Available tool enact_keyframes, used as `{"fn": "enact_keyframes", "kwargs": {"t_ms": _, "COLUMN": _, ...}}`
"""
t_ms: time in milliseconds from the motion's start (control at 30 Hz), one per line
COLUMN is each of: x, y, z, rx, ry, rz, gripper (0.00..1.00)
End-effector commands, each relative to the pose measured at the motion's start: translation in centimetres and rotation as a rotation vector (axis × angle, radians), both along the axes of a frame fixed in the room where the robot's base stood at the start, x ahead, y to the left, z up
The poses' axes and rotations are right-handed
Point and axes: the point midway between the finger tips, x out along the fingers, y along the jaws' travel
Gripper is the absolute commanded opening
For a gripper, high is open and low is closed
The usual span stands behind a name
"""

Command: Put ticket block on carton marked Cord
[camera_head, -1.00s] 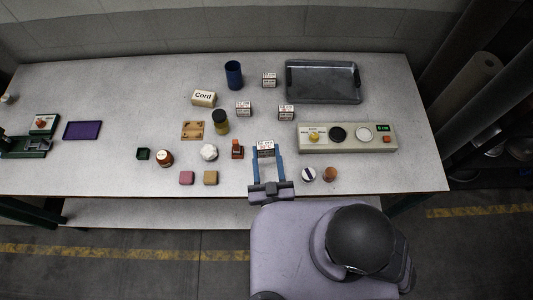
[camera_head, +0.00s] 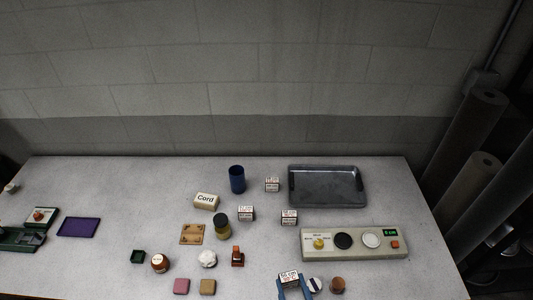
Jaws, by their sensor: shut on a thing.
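My gripper (camera_head: 291,287) is at the bottom edge of the view, its blue fingers closed on the sides of a ticket block (camera_head: 289,278). The block is white with dark print reading something like "cm" on its face. It looks larger than the similar blocks behind it, so it seems to be held above the table. Most of my arm is out of view.
Similar printed blocks stand behind (camera_head: 272,184), in the middle (camera_head: 246,213) and at right (camera_head: 289,217). A grey tray (camera_head: 325,204) and a control panel (camera_head: 355,244) lie right.

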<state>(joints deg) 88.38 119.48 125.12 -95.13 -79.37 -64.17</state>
Motion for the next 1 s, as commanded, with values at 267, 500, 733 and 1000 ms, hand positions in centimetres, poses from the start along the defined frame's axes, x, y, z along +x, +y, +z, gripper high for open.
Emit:
{"fn": "enact_keyframes", "kwargs": {"t_ms": 267, "x": -0.1, "y": -0.7, "z": -0.1, "rx": 0.001, "ry": 0.001, "rz": 0.018, "gripper": 0.2}}
{"fn": "enact_keyframes", "kwargs": {"t_ms": 500, "x": -0.1, "y": -1.3, "z": -0.1, "rx": 0.001, "ry": -0.001, "rz": 0.017, "gripper": 0.2}}
{"fn": "enact_keyframes", "kwargs": {"t_ms": 733, "x": -0.1, "y": -1.6, "z": -0.2, "rx": 0.002, "ry": -0.001, "rz": 0.026, "gripper": 0.2}}
{"fn": "enact_keyframes", "kwargs": {"t_ms": 1000, "x": -0.1, "y": -2.1, "z": -0.3, "rx": -0.001, "ry": 0.001, "rz": 0.046, "gripper": 0.2}}
